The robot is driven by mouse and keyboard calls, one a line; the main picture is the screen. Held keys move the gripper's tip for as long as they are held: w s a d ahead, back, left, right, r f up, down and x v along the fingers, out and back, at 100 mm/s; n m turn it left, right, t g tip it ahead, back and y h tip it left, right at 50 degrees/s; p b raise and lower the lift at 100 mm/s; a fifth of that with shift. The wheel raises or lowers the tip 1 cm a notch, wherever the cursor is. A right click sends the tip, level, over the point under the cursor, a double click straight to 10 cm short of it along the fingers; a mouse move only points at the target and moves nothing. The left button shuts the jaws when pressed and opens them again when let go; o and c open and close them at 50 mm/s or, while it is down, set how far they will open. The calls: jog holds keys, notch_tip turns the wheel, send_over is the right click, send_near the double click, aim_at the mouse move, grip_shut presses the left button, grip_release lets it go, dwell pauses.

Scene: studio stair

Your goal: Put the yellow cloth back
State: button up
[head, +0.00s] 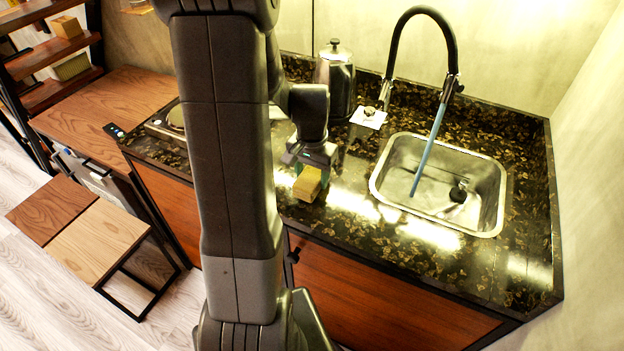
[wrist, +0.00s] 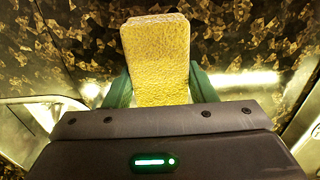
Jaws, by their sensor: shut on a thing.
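The yellow cloth (head: 308,184) is a thick, folded-looking yellow block with a textured surface. My gripper (head: 312,166) is shut on it, above the dark patterned counter left of the sink. In the wrist view the cloth (wrist: 157,58) stands between the two green fingers of my gripper (wrist: 160,88), sticking out past their tips. The counter shows behind it. I cannot tell how far the cloth is above the counter, or whether it touches it.
A steel sink (head: 378,190) with a black and blue tap (head: 424,140) is to the right. A metal pot (head: 338,75) and a small white card (head: 368,118) stand behind. A wooden table (head: 110,105) and stool (head: 95,240) are at left. Counter right of the sink is clear.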

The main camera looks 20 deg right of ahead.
aim_at(312, 174)
jog(key=shift+f, duration=1.05)
jog(key=shift+f, duration=0.1)
jog(key=o, duration=0.9)
notch_tip(312, 174, up, 12)
jog(key=shift+r, duration=0.15)
